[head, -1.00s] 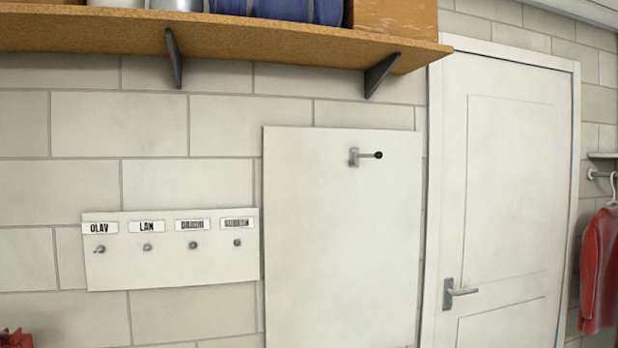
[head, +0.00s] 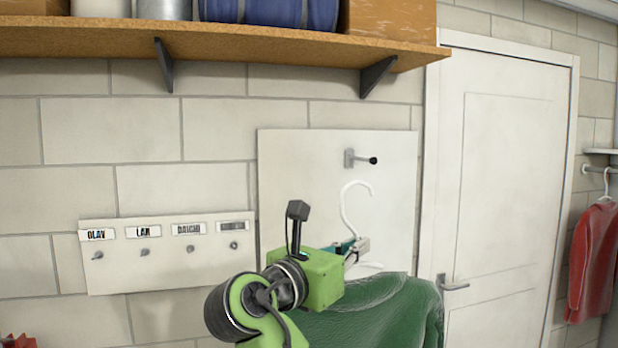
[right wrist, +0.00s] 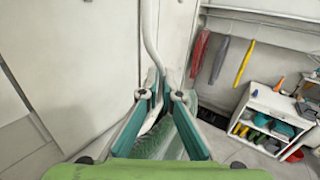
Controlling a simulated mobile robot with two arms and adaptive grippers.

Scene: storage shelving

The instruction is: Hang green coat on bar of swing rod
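The green coat (head: 375,315) hangs on a white hanger (head: 357,215) in the head view. My right gripper (head: 357,250) is shut on the hanger below its hook. The right wrist view shows the fingers (right wrist: 165,98) closed around the hanger's stem (right wrist: 150,40), with the coat (right wrist: 160,143) below, partly hidden by the fingers. The swing rod (head: 362,159) is a short grey bar with a black knob, on the white board; it points to the right. The hanger's hook is just below the rod and apart from it in the picture. My left gripper is not in view.
A wooden shelf (head: 230,38) with brackets runs above. A name board with small hooks (head: 170,272) is left of the white board (head: 300,165). A white door (head: 500,170) and a red coat (head: 594,262) are at the right.

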